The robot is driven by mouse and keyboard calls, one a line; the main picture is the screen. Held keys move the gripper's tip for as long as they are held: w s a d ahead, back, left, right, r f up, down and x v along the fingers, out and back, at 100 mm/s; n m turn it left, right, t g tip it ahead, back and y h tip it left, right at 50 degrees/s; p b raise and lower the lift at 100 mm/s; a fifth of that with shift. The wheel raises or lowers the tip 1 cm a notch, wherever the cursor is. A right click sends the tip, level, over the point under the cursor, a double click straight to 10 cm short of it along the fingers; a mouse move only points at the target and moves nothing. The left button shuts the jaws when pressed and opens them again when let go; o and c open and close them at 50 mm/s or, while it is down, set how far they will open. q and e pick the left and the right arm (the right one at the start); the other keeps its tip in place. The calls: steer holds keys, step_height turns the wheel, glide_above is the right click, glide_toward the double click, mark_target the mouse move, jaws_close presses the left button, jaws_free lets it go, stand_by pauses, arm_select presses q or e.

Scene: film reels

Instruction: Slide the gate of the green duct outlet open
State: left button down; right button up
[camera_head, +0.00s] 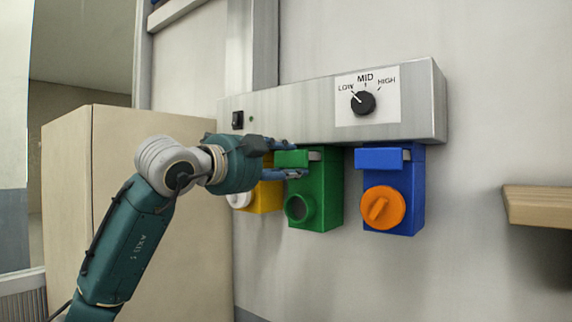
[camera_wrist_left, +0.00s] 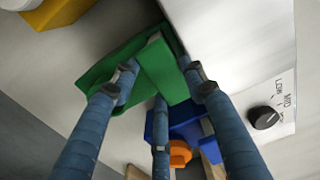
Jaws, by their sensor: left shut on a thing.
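The green duct outlet (camera_head: 328,195) hangs under a grey wall box, with a round dark opening low on its front. Its green gate (camera_head: 291,158) is at the top front, and a pale strip shows to its right. My left gripper (camera_head: 298,160) reaches in from the left with fingers above and below the gate. It is shut on the gate. In the left wrist view the gate (camera_wrist_left: 160,72) lies between the blue fingers (camera_wrist_left: 158,86), which hide parts of it. My right gripper is not in view.
A blue outlet (camera_head: 415,205) with an orange round cap (camera_head: 383,208) is to the right. A yellow outlet (camera_head: 268,197) with a white cap is to the left, partly hidden. Above is the grey box (camera_head: 300,110) with a dial (camera_head: 363,102). A wooden shelf (camera_head: 540,206) juts out at right.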

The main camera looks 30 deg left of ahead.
arm_select(q)
steer(key=s+b, duration=0.1)
steer(key=s, duration=0.2)
steer(key=s+b, duration=0.1)
steer(key=s, duration=0.2)
steer(key=shift+a+f+b, duration=0.15)
steer(key=shift+b, duration=0.25)
steer(key=c, duration=1)
jaws_free()
steer(key=shift+s, duration=0.3)
steer(key=shift+a, duration=0.1)
steer(key=s, duration=0.8)
steer(key=s+a, duration=0.1)
steer(key=s, duration=0.3)
steer(key=shift+d, duration=0.1)
